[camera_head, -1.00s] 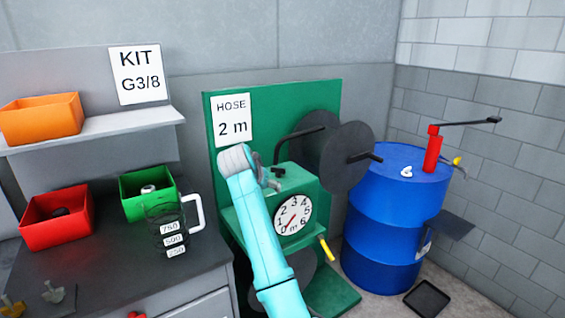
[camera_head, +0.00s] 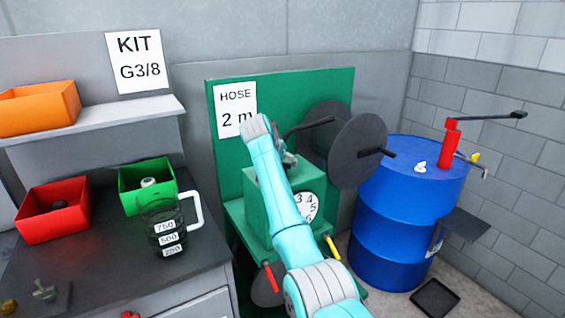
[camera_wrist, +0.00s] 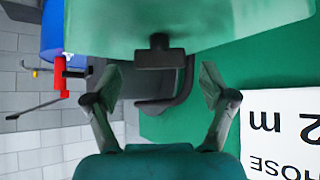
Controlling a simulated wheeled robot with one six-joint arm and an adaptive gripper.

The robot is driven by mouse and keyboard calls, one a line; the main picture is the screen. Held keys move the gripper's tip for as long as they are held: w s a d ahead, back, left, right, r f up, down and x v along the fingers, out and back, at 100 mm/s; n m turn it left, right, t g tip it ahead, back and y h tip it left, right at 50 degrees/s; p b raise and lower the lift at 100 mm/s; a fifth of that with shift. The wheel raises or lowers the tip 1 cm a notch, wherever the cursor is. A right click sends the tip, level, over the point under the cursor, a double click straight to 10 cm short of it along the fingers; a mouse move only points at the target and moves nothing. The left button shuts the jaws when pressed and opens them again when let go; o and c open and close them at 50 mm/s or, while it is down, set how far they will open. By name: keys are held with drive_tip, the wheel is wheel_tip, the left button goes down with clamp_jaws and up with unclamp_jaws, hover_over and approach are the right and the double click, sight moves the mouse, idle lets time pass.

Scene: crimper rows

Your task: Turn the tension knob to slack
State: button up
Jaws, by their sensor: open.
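A black T-shaped knob (camera_wrist: 160,56), likely the tension knob, stands on the green machine housing (camera_wrist: 170,18) in the wrist view. My gripper (camera_wrist: 161,84) is open and empty, with one finger on each side of the knob's line. The fingertips look a little short of the knob, and I see no contact. In the head view my gripper (camera_head: 288,158) is small and partly hidden behind my arm, over the top of the green housing (camera_head: 262,200). I cannot make out the knob's markings or its setting there.
My arm covers part of the numbered dial (camera_head: 306,206). A dark reel disc (camera_head: 357,150) stands right of the housing, by a blue drum (camera_head: 400,210). A yellow lever (camera_head: 332,248) and a red lever (camera_head: 270,276) stick out below. A measuring jug (camera_head: 166,225) stands on the left bench.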

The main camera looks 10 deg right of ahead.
drive_tip(key=shift+x, duration=0.8)
drive_tip(key=c, duration=1.2)
drive_tip(key=shift+o, duration=0.2)
drive_tip(key=shift+d+n, duration=0.1)
drive_tip(key=shift+n, duration=0.2)
drive_tip(key=n+y, duration=0.2)
drive_tip(key=n+t+y, duration=0.1)
drive_tip(key=n, duration=0.1)
drive_tip(key=shift+d+n+t+y, duration=0.25)
drive_tip(key=shift+n+t+y, duration=0.05)
drive_tip(key=shift+y, duration=0.1)
drive_tip(key=shift+n+y, duration=2)
drive_tip(key=shift+n, duration=0.6)
